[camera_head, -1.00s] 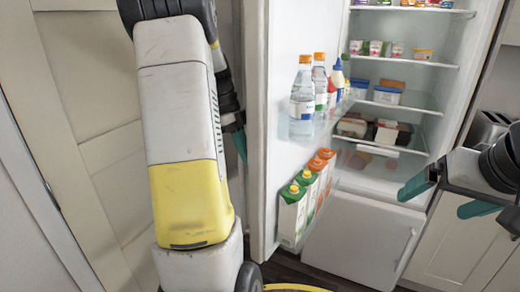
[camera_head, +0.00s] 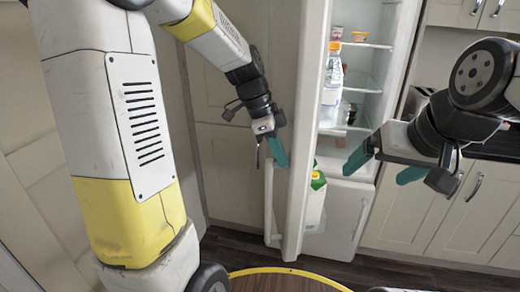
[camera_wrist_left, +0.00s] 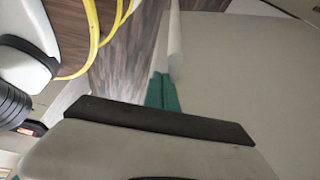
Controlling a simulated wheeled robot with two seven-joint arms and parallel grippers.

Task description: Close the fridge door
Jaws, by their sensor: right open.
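The white fridge door (camera_head: 303,130) stands partly open, seen nearly edge-on in the head view. Its inner shelves hold a clear bottle (camera_head: 331,90) and a green-topped carton (camera_head: 315,200). A pale vertical handle (camera_head: 268,200) shows on its outer side. My left gripper (camera_head: 276,152) is on the outer side of the door, close to it; contact is unclear. In the left wrist view its teal fingers (camera_wrist_left: 162,92) lie together, with a broad pale surface at right. My right gripper (camera_head: 385,162) is open and empty in front of the fridge interior (camera_head: 365,85).
White cabinets (camera_head: 455,205) stand right of the fridge under a dark counter. A beige panelled wall (camera_head: 215,130) is behind my left arm. Dark wooden floor (camera_head: 345,270) is free below the door.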

